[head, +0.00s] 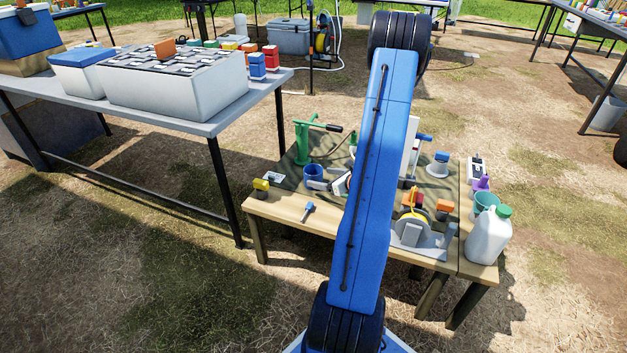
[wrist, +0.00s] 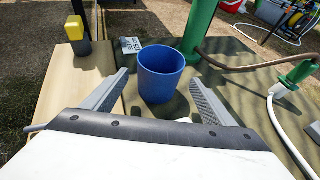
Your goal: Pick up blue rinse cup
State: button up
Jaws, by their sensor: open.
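The blue rinse cup (wrist: 161,76) stands upright on the dark green mat (wrist: 236,82) in the wrist view, with its open top showing. It also shows in the head view (head: 314,177), just left of my arm. My gripper (wrist: 165,84) is open, with one grey finger on each side of the cup's near part. I see a gap between the cup and each finger. In the head view one finger of my gripper (head: 342,182) shows beside the cup, and my arm hides the rest.
A green hand pump (head: 303,145) stands behind the cup, with a hose running right. A white jug (head: 488,238) stands at the bench's right end.

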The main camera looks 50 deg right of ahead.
jog(key=shift+x, duration=4.8)
jog(key=shift+a, duration=0.1)
jog(key=c, duration=1.1)
